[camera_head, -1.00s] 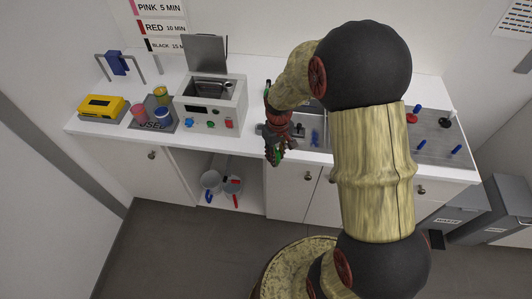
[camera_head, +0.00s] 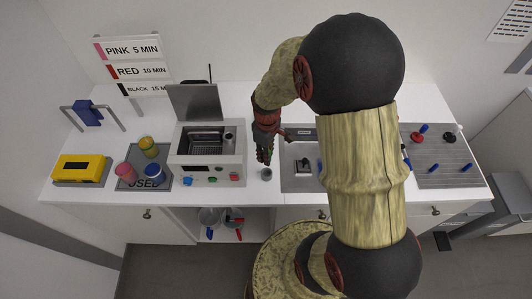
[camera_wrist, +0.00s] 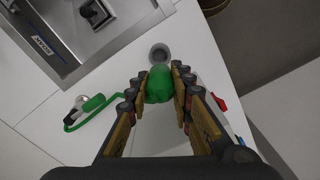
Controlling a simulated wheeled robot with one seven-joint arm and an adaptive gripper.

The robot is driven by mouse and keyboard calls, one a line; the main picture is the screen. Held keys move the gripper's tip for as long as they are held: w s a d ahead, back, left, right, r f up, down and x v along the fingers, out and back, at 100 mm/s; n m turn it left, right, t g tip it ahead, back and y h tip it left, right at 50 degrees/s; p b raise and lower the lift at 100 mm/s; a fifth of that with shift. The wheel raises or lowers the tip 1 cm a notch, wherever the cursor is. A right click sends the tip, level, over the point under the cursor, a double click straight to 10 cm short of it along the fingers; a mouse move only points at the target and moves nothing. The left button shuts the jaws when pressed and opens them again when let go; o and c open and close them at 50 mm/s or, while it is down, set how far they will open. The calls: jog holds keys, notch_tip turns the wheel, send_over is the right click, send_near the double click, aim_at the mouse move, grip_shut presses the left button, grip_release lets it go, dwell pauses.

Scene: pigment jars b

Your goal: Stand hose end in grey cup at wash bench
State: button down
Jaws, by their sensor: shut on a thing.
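My gripper (camera_wrist: 158,88) is shut on a green rounded piece, the hose end (camera_wrist: 158,83), which sits between the two fingers in the wrist view. The small grey cup (camera_wrist: 160,54) stands on the white bench top just beyond the held piece; its open mouth shows. In the head view the grey cup (camera_head: 266,174) is near the bench's front edge, just below my gripper (camera_head: 265,155).
A metal sink (camera_head: 301,168) lies right of the cup. A grey bath with a raised lid (camera_head: 207,155) stands left. A green loop with a grey-white fitting (camera_wrist: 95,104) lies on the bench in the wrist view. Cups and a yellow box (camera_head: 80,168) are farther left.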

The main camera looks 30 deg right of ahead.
jog(key=shift+w, duration=0.2)
jog(key=shift+s, duration=0.15)
jog(key=shift+f+b, duration=1.9)
jog(key=shift+f, duration=0.95)
jog(key=shift+f+b, duration=1.15)
jog(key=shift+f, duration=0.9)
jog(key=c, duration=1.6)
grip_release()
jog(key=shift+o, duration=0.6)
